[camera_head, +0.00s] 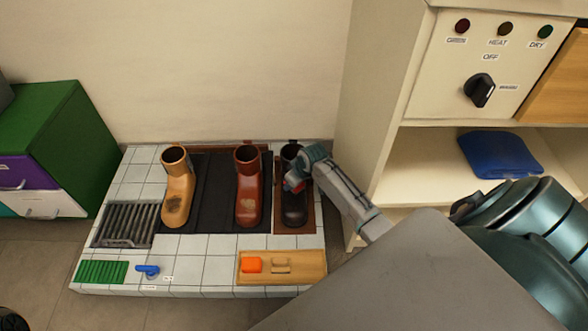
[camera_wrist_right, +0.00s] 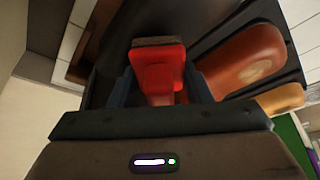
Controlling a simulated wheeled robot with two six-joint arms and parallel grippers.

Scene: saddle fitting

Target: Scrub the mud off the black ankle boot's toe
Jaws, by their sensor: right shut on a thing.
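The black ankle boot (camera_head: 293,205) stands upright at the right end of a row of boots. My right gripper (camera_head: 297,178) is at its upper front and hides part of the shaft. In the right wrist view the gripper (camera_wrist_right: 160,95) is shut on a red brush (camera_wrist_right: 158,68) with a brown bristle edge. A large dark surface, probably the black boot, lies beyond the brush; I cannot tell whether the bristles touch it. Mud on the black toe is not clear in the head view. My left gripper is not in view.
A brown boot (camera_head: 247,190) and a tan boot (camera_head: 176,190) with a dark toe patch stand to the left. A wooden tray (camera_head: 312,268) holds an orange block (camera_head: 251,265). A grate (camera_head: 126,225), green mat (camera_head: 100,272) and shelf unit (camera_head: 385,150) flank them.

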